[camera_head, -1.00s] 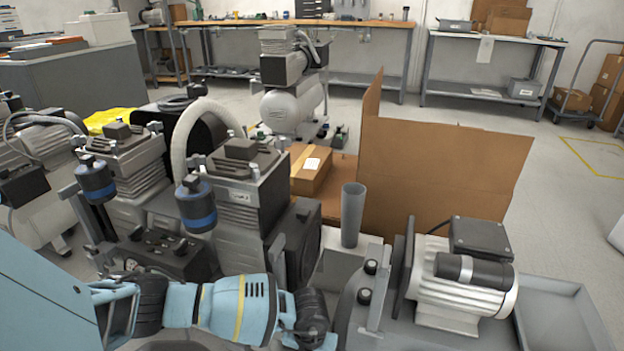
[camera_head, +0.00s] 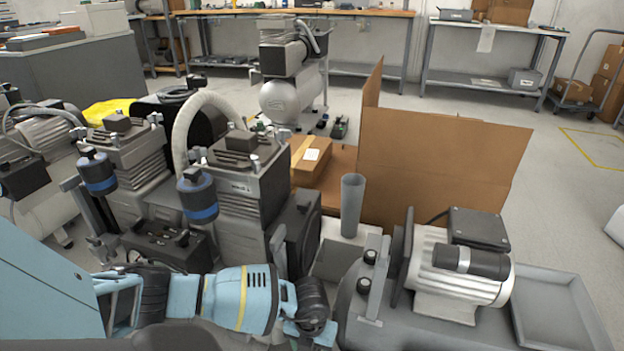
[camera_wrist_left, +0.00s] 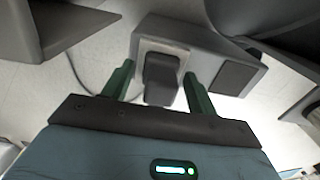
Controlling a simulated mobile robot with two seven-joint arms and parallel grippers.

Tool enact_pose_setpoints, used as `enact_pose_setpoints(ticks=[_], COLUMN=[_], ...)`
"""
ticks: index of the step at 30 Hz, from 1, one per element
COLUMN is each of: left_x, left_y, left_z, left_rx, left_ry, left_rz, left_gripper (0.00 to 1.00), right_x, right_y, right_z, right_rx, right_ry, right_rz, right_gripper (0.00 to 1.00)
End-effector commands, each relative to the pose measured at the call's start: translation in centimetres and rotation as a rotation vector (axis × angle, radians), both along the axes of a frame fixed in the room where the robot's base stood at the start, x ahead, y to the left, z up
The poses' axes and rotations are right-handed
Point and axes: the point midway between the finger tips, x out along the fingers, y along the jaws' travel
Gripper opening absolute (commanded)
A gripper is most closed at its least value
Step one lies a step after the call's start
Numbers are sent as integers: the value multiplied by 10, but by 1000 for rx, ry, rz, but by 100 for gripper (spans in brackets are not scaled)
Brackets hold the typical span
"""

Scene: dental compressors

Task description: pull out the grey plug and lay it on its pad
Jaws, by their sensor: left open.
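The grey plug (camera_wrist_left: 160,80) is dark and blocky in the left wrist view. It sits in a pale socket plate (camera_wrist_left: 174,48) on a grey box (camera_wrist_left: 215,58). My left gripper (camera_wrist_left: 159,69) is open, with one green finger on each side of the plug. Gaps show between the fingers and the plug. A dark square (camera_wrist_left: 238,77) lies on the box to the right of the socket; I cannot tell whether it is the pad. In the head view my left arm reaches in low from the left, and its gripper is hidden. My right gripper is not seen.
A motor (camera_head: 458,265) on a grey base stands right of my left arm, beside an empty grey tray (camera_head: 560,310). Compressors (camera_head: 240,190) stand behind the arm. A grey tube (camera_head: 352,205) and a cardboard box (camera_head: 440,165) are beyond. A cable (camera_wrist_left: 78,75) hangs left of the socket.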

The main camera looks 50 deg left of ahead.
Motion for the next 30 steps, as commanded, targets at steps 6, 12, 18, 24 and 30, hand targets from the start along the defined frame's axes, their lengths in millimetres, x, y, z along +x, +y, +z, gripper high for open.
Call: enact_pose_setpoints(ticks=[6, 12, 18, 24, 30], left_x=[0, 0, 0, 0, 0], left_y=[0, 0, 0, 0, 0], left_z=[0, 0, 0, 1, 8], left_rx=[0, -1, -1, -1, -1], left_ry=[0, 1, 1, -1, -1], left_rz=[0, 0, 0, 0, 0], left_gripper=[56, 29, 3, 0, 0], right_x=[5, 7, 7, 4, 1], right_y=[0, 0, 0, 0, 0], right_z=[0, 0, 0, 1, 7], right_rx=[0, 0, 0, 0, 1], right_ry=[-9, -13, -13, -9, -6], right_rz=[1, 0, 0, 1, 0], right_gripper=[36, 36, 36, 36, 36])
